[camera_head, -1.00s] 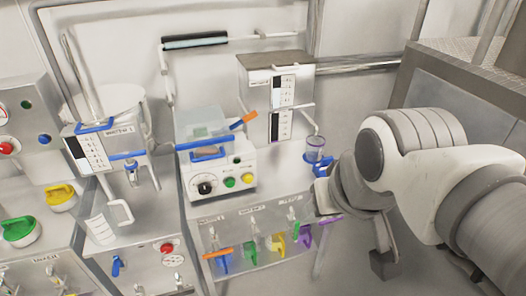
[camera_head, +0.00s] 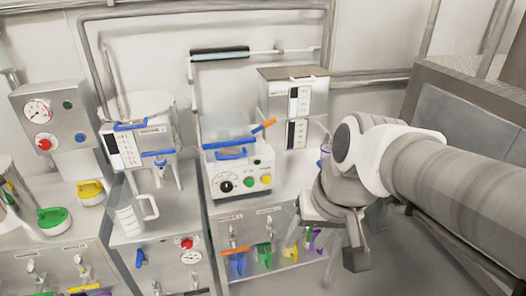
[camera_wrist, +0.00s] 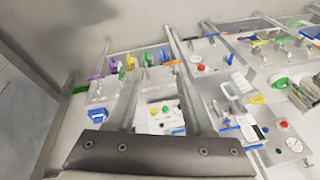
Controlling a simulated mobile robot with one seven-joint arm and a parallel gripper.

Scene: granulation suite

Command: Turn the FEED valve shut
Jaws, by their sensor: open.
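No label reading FEED is legible, so I cannot tell for sure which handle is the FEED valve. My gripper (camera_head: 335,232) is at the right of this panel, pointing down, open and empty, apart from the handles. The wrist view shows the benches beyond its dark palm (camera_wrist: 160,155).
A white jug (camera_head: 131,215) stands on the bench. A large grey cabinet (camera_head: 465,110) is at the right, behind my arm.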

